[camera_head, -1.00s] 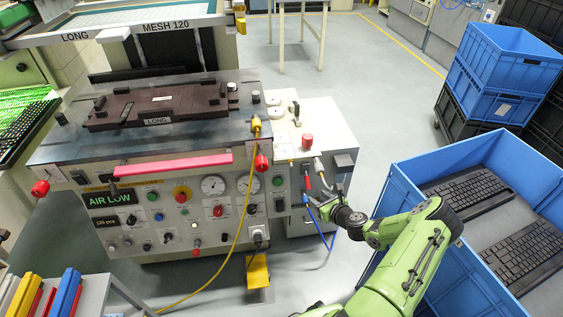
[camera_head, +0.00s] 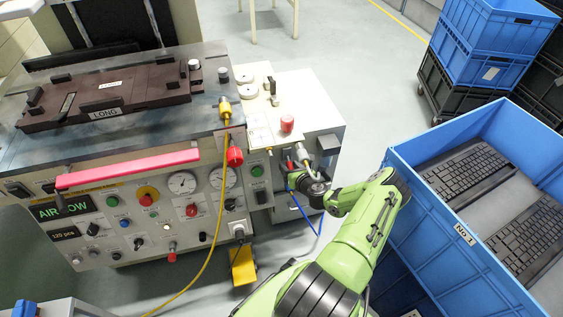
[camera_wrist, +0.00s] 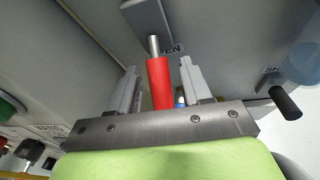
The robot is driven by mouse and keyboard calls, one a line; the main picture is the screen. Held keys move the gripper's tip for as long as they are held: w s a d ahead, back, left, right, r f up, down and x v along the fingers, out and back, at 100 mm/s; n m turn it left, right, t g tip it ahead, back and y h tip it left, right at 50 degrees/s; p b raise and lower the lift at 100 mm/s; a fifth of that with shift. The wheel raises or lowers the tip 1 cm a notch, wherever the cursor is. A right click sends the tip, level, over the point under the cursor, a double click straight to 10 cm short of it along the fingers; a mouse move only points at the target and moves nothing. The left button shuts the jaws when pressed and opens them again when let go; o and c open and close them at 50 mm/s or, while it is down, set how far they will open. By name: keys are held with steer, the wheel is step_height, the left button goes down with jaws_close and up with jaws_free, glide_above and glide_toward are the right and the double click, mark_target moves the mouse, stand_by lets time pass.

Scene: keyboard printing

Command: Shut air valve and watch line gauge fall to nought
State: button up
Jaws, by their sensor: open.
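The valve's red-sleeved lever (camera_wrist: 160,84) stands between my gripper's two fingers in the wrist view. Its bare metal stem runs up to a grey block, beside a label whose letters "EN" show. My gripper (camera_wrist: 162,82) is open, with a gap on each side of the lever. In the head view my gripper (camera_head: 293,172) is at the right side of the machine and hides most of the lever. Two round white gauges, one on the left (camera_head: 182,183) and one on the right (camera_head: 223,177), sit on the front panel. Their needles are too small to read.
A yellow cable (camera_head: 217,215) hangs before the panel, and a blue hose (camera_head: 305,212) runs below my gripper. A blue crate with keyboards (camera_head: 412,165) stands close right of my arm.

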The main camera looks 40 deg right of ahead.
steer(key=shift+w+d+f, duration=0.1)
steer(key=shift+w+f, duration=0.1)
steer(key=shift+w, duration=0.1)
steer(key=shift+s+r, duration=0.1)
steer(key=shift+r, duration=0.1)
jaws_close()
